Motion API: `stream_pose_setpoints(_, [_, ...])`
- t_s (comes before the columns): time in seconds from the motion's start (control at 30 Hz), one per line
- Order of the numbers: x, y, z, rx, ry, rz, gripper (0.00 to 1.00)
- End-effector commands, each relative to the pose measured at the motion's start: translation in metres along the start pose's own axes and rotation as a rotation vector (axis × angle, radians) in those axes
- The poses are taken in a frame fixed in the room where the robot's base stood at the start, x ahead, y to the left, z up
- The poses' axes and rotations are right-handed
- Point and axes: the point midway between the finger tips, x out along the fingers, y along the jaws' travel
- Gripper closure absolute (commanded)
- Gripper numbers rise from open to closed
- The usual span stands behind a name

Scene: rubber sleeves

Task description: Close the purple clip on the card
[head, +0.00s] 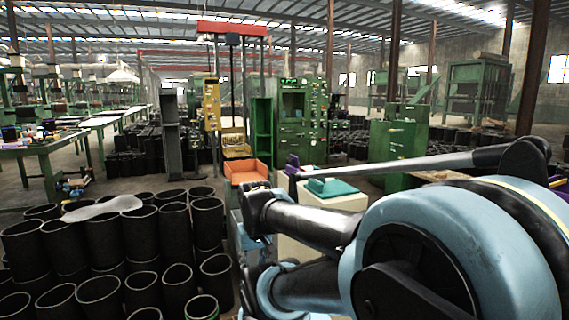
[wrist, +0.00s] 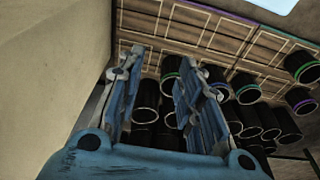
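A small purple thing (head: 292,161), likely the purple clip, shows in the head view at the back left of a pale beige box or stand. My arm hides part of that area, and I cannot tell whether the clip is open or shut. I cannot make out a card. A teal block (head: 332,187) lies on top of the beige stand (head: 349,202). In the wrist view my gripper (wrist: 161,58) has its two blue fingers apart with nothing between them. Neither clip nor card shows in that view.
A beige wall (wrist: 50,60) fills the wrist view's left side. Several black rubber sleeves (wrist: 146,98) stand beyond the fingers. In the head view, stacked black sleeves (head: 135,240) crowd the lower left. An orange tray (head: 247,172) is left of the stand, with green machines (head: 300,120) behind.

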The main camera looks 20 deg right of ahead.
Motion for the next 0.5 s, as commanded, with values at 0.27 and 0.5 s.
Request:
stream_pose_setpoints(0.27, [0.0, 0.0, 0.0, 0.0, 0.0, 0.0, 0.64])
stream_pose_setpoints(0.5, [-0.014, 0.01, -0.003, 0.022, -0.003, 0.045, 0.58])
